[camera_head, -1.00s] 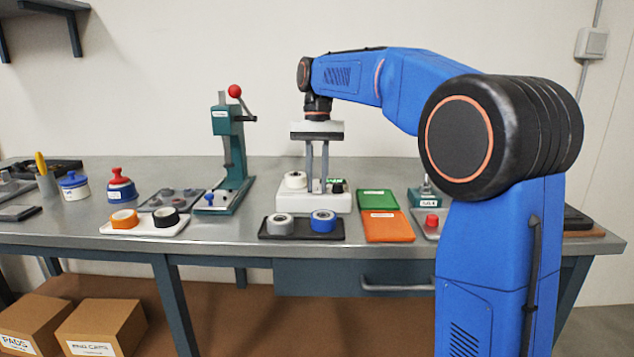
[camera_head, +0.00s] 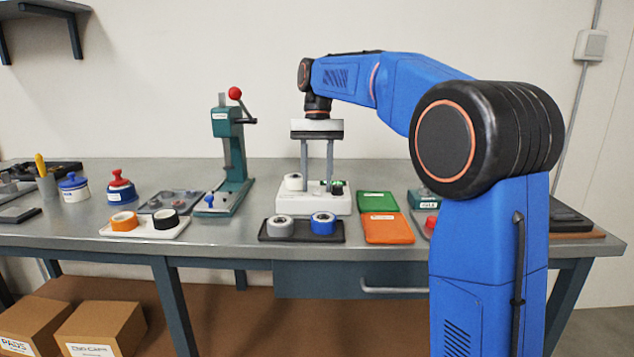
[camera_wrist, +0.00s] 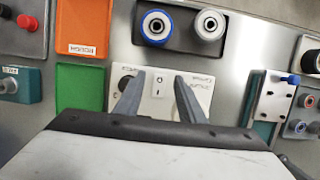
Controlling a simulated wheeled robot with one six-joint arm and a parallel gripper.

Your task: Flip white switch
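The white switch (camera_wrist: 158,87) is a small rocker on the top of a white box (camera_wrist: 200,93), in the middle of the wrist view. In the head view the white box (camera_head: 312,204) stands on the bench behind the tape tray. My gripper (camera_head: 317,182) points down over the box. In the wrist view my gripper (camera_wrist: 160,75) is open and empty, with one finger on each side of the switch. I cannot tell how far the fingertips are above the box. A dark knob (camera_wrist: 124,83) is beside the left finger, partly hidden.
A black tray (camera_head: 303,237) with a grey and a blue roll is in front of the box. A teal lever press (camera_head: 231,160) stands to the left.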

